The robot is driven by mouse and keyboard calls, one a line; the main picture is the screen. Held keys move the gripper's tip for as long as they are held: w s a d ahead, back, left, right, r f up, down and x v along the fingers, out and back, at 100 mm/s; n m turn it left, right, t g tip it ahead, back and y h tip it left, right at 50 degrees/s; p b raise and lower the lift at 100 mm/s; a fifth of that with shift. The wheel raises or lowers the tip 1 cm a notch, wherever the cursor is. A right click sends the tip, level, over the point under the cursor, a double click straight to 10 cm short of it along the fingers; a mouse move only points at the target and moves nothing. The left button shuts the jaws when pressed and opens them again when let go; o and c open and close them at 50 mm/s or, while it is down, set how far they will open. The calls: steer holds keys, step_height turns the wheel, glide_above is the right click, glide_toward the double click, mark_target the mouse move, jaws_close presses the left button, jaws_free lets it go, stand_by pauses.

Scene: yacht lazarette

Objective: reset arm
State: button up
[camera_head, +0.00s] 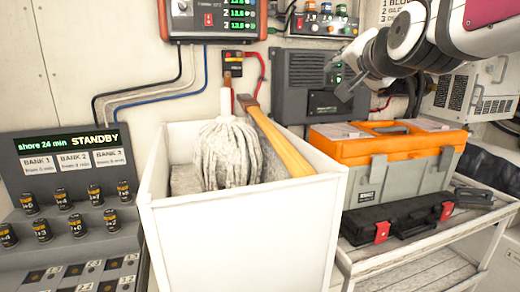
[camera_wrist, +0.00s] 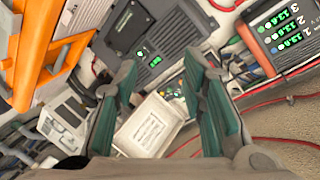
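My gripper (camera_head: 348,80) is raised at the upper right in the head view, above the orange and grey toolbox and in front of the dark grey wall unit. In the wrist view its two teal-padded fingers (camera_wrist: 165,85) stand well apart. The arm comes in from the upper right corner of the head view.
A white bin (camera_head: 240,235) holds a mop (camera_head: 228,155) and a wooden handle (camera_head: 280,140). The orange toolbox (camera_head: 385,150) and a black case (camera_head: 397,217) sit on a cart at right. A battery panel (camera_head: 70,170) stands at left. A charger (camera_head: 213,18) hangs on the wall.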

steer(key=s+d+f+n+g, duration=0.1)
steer(key=s+f+n+g, duration=0.3)
steer(key=s+f, duration=0.8)
steer(key=s+f+n+g, duration=0.4)
steer(key=s+f+g, duration=0.3)
steer(key=s+f, duration=0.6)
steer(key=s, duration=0.7)
steer(key=shift+d+f+h, duration=0.15)
steer(key=shift+d+h, duration=0.2)
steer(key=shift+h, duration=0.05)
